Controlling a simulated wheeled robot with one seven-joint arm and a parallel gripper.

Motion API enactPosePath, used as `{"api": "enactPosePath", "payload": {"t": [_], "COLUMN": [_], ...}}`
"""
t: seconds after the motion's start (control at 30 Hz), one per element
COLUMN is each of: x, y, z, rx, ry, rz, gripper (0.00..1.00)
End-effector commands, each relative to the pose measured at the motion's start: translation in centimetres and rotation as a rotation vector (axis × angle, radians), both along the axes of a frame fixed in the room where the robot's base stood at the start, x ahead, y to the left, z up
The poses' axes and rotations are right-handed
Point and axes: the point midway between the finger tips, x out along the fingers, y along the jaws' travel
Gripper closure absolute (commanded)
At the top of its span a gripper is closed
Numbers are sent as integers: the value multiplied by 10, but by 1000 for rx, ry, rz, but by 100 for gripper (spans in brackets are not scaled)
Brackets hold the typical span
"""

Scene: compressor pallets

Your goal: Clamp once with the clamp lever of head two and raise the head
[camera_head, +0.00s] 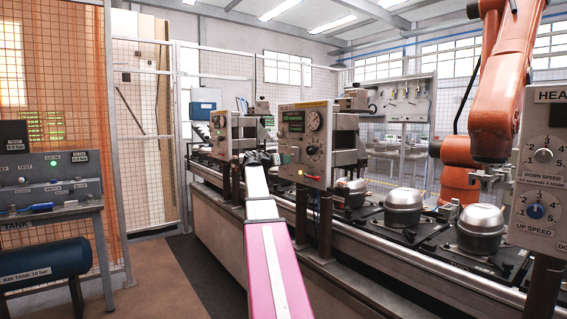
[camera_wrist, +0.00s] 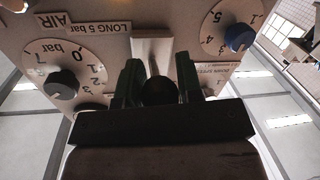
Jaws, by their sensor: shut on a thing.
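The panel marked as a head (camera_head: 305,130), with a screen, a gauge and a red and yellow handle low down, stands at mid picture in the head view; its number is small. My gripper (camera_head: 258,158) is dark, at the end of my white and pink arm, left of this panel and in front of the space beside a farther panel (camera_head: 221,133). In the wrist view my gripper (camera_wrist: 160,82) has both fingers shut around a dark round knob (camera_wrist: 158,92), at a pale lever plate (camera_wrist: 152,50) close to a panel face. The knob's lever is mostly hidden.
A pressure dial (camera_wrist: 62,75) and a blue knob (camera_wrist: 238,38) flank my fingers. Domed compressors (camera_head: 403,205) stand on the line. An orange robot arm (camera_head: 497,110) and a near panel (camera_head: 540,170) are at right. A bench (camera_head: 50,180) with an air tank is at left.

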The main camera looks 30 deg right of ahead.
Motion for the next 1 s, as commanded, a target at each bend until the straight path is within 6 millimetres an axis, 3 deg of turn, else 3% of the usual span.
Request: {"api": "enactPosePath", "payload": {"t": [0.7,1.0], "x": [2,1], "y": [2,-1], "z": [36,44], "rx": [552,708], "ry": [42,55], "rz": [1,0], "gripper": [100,100]}}
